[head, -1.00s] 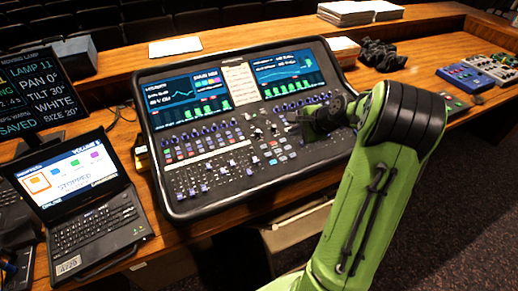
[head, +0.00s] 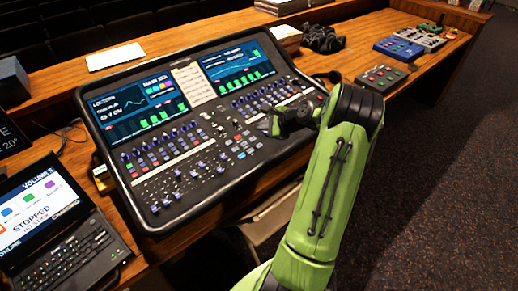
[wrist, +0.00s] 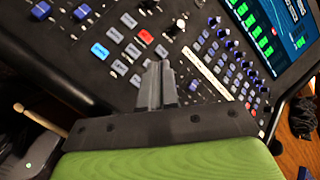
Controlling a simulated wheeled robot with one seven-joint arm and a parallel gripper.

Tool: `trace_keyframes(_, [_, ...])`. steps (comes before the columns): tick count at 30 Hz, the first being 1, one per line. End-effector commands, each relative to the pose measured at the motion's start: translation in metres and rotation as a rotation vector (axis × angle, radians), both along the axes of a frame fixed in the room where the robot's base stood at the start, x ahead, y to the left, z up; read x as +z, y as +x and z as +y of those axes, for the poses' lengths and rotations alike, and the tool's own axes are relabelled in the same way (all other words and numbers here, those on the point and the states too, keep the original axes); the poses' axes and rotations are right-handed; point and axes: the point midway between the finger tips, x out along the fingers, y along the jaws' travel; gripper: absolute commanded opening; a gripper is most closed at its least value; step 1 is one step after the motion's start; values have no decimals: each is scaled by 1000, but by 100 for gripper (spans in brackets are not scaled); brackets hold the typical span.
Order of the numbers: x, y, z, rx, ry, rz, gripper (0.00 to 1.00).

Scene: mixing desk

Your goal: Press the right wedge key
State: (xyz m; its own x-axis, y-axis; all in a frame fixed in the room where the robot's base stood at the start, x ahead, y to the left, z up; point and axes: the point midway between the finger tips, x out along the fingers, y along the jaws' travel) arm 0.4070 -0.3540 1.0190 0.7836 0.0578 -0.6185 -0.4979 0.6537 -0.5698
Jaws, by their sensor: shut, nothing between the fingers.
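The mixing console (head: 216,172) lies on the wooden desk, with two lit screens and many faders, knobs and small keys. My gripper (head: 270,122) is over the right part of its panel in the head view. In the wrist view, the two fingers of my gripper (wrist: 158,72) are closed together and empty, above the console. Rows of small grey-blue keys lie to the left of the fingertips, with a red key (wrist: 147,37) among them. The labels are too blurred to read, so I cannot tell which is the right wedge key. The fingers hide part of the panel.
A laptop (head: 60,225) stands left of the console. A paper (head: 115,56) lies behind it. A black cloth-like heap (head: 322,39), a grey pedal box (head: 382,78) and a blue box (head: 398,48) are on the desk at right. Carpeted floor lies right of the desk.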

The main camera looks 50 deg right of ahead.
Motion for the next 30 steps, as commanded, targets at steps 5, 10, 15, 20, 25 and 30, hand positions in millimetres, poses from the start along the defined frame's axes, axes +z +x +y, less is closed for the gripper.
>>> trace_keyframes(5, [-36, 3, 0, 1, 1, 0, 0])
trace_keyframes(10, [-57, 6, 0, 0, 2, 2, 0])
trace_keyframes(15, [-64, 7, -1, -1, 0, 1, 0])
trace_keyframes(20, [-63, 7, -1, 0, -1, 1, 0])
trace_keyframes(25, [-63, 7, -1, 0, -1, 1, 0])
trace_keyframes(30, [-63, 7, -1, 1, 0, 1, 0])
